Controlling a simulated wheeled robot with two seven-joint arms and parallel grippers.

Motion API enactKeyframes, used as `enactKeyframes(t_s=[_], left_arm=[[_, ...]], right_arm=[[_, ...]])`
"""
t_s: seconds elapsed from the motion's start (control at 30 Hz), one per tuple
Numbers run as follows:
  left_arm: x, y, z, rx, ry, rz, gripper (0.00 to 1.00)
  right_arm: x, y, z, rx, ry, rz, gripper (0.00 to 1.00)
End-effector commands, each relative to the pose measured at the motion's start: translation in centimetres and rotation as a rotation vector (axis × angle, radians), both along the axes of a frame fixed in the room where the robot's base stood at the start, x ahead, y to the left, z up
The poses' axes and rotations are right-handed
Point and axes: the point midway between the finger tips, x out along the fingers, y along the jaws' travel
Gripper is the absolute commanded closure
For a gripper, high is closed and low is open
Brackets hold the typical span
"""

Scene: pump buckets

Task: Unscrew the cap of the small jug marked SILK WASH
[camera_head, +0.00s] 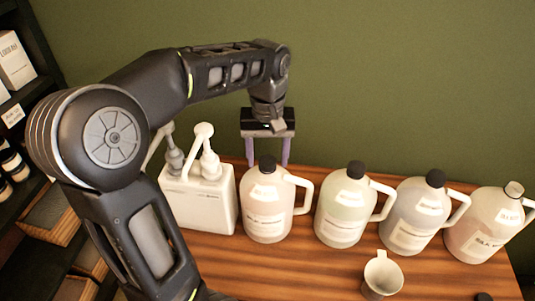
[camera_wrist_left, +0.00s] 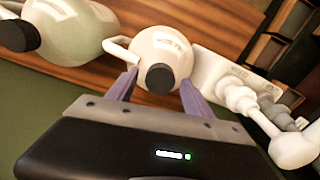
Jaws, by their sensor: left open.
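Several pale jugs with handles stand in a row on the wooden table. The jug nearest my left gripper (camera_head: 268,160) is a cream one (camera_head: 265,222) with a black cap (camera_head: 267,163); its label is too blurred to read surely. My left gripper is open and empty, with its two purple fingers pointing down at this jug's top. In the left wrist view the black cap (camera_wrist_left: 160,77) shows between the finger tips (camera_wrist_left: 158,82), and I see no finger touching it. The far-right jug (camera_head: 478,224) has no black cap on its neck. My right gripper is out of view.
A white pump container (camera_head: 205,205) stands close left of the cream jug. Two more black-capped jugs (camera_head: 342,218) (camera_head: 412,222) stand to its right. A white cup (camera_head: 382,276) and a dark round object (camera_head: 483,296) are in front. Shelves (camera_head: 22,85) are at left.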

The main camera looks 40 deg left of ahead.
Motion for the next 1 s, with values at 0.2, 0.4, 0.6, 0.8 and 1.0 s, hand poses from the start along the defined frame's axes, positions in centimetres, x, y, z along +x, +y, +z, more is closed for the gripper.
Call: enactKeyframes(t_s=[0.2, 0.4, 0.6, 0.8, 1.0], left_arm=[[0.0, 0.0, 0.1, 0.000, 0.002, -0.395, 0.40], [0.0, 0.0, 0.1, 0.000, 0.001, -0.755, 0.40], [0.0, 0.0, 0.0, 0.000, 0.001, -0.953, 0.40], [0.0, 0.0, -0.1, 0.000, 0.001, -0.961, 0.40], [0.0, 0.0, -0.1, 0.000, 0.001, -0.960, 0.55]], right_arm=[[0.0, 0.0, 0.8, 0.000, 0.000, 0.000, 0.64], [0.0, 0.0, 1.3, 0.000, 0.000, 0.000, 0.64], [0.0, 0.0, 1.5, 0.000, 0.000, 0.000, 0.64], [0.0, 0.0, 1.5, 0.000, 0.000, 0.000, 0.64], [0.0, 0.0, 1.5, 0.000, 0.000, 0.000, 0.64]])
